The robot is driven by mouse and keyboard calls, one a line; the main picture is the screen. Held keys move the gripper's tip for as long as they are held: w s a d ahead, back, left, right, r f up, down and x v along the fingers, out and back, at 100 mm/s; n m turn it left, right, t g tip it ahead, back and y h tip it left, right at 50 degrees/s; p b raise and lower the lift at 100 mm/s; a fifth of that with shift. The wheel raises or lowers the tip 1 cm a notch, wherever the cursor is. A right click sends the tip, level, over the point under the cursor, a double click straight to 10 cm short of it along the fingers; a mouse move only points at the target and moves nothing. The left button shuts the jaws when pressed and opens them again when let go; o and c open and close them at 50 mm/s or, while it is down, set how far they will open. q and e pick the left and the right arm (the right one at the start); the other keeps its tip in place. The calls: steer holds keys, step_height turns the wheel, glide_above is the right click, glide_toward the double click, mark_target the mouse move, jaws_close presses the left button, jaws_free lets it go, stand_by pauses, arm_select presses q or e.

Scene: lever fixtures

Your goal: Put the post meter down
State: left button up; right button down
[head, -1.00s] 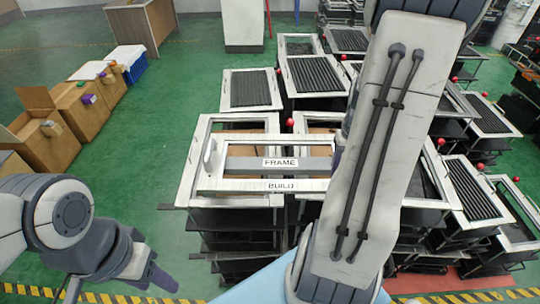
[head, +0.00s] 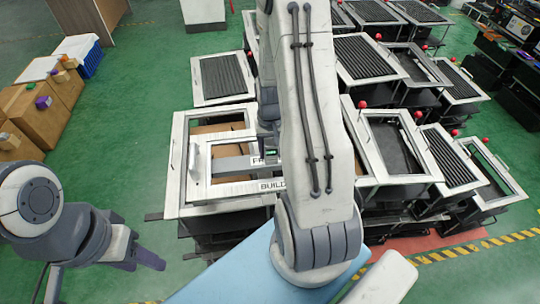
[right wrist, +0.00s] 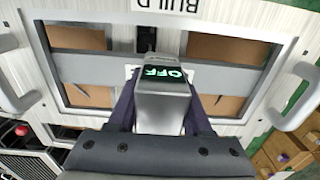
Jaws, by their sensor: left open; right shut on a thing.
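The post meter (right wrist: 162,100) is a grey block with a dark display reading OFF in green letters. My right gripper (right wrist: 161,116) is shut on it, with a dark finger on each side. In the right wrist view it is over the grey crossbar of a white frame marked BUILD (right wrist: 240,30); I cannot tell whether it touches. In the head view the meter's green display (head: 271,152) shows small beside the partly hidden FRAME label, and my forearm hides much of the right gripper. My left gripper (head: 150,259) is open and empty, over the floor at the lower left.
The white frame (head: 228,188) lies on a dark cart and has raised handles (right wrist: 296,108). Several carts with roller tops (head: 222,77) and red knobs stand behind and to the right. Cardboard boxes (head: 40,110) stand at the left. Green floor is free between boxes and carts.

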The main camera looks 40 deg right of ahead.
mark_target(270, 160)
steer(key=shift+w+a+f, duration=0.1)
steer(key=shift+a+f, duration=0.05)
steer(key=shift+f, duration=0.05)
step_height(270, 160, down, 3)
steer(key=shift+p, duration=0.7)
steer(key=shift+f, duration=0.4)
steer(key=shift+f, duration=0.1)
steer(key=shift+f, duration=0.15)
steer(key=shift+c, duration=1.6)
jaws_free()
